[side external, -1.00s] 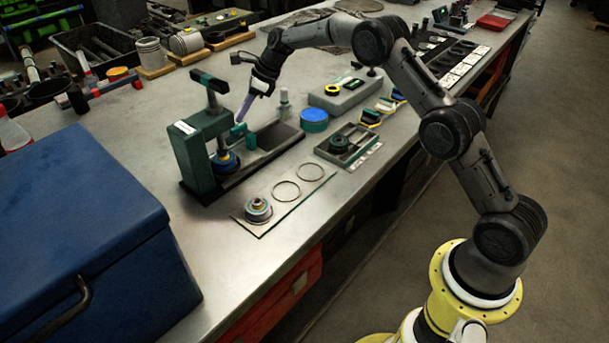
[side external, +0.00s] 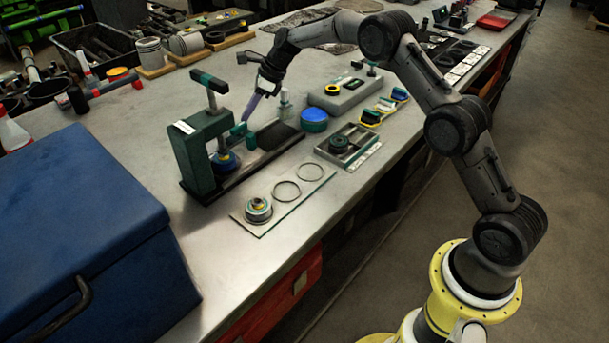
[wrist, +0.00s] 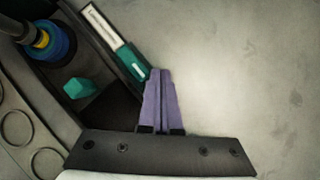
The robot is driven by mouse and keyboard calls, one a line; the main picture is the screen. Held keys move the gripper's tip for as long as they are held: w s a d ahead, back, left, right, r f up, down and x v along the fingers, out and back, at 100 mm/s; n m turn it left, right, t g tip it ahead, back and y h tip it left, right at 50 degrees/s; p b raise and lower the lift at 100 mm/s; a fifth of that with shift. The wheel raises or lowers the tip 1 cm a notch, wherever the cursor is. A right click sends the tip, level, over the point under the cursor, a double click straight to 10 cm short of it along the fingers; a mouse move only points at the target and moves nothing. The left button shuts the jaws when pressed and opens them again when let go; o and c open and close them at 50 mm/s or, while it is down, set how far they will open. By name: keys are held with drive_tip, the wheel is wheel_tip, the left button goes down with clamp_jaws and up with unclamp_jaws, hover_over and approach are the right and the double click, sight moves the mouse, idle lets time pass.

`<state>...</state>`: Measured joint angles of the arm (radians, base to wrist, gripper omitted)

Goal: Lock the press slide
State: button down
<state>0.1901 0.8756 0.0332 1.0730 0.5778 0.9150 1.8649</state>
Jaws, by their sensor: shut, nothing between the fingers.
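The press (side external: 195,150) is a dark green frame with a T-handle on top, at the middle left of the side view. A blue round part (side external: 224,162) sits under its ram and shows in the wrist view as a blue ring (wrist: 62,45) with a yellow centre. A green piece with a pale slot (wrist: 130,62) lies along the slide track's edge. A separate green block (wrist: 78,88) stands on the dark track (wrist: 115,105). My gripper (wrist: 160,72) has purple fingers, shut and empty, with tips beside the slotted piece's near end. I cannot tell if they touch it.
A plate with rings (side external: 262,215) lies in front of the press. A blue round container (side external: 314,118), a grey tray (side external: 347,150) and a grey block (side external: 338,100) stand to the right. A large blue box (side external: 75,230) fills the left front. Bare bench lies behind the press.

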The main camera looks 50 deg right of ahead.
drive_tip(key=shift+s, duration=0.1)
drive_tip(key=shift+s+d, duration=0.15)
drive_tip(key=shift+s, duration=0.6)
idle(0.6)
drive_tip(key=shift+s, duration=0.8)
idle(0.3)
drive_tip(key=shift+s+a, duration=0.2)
drive_tip(key=shift+a, duration=0.05)
drive_tip(key=shift+s+a, duration=0.1)
drive_tip(key=shift+s, duration=0.1)
idle(0.3)
drive_tip(key=shift+s+a, duration=0.3)
idle(0.4)
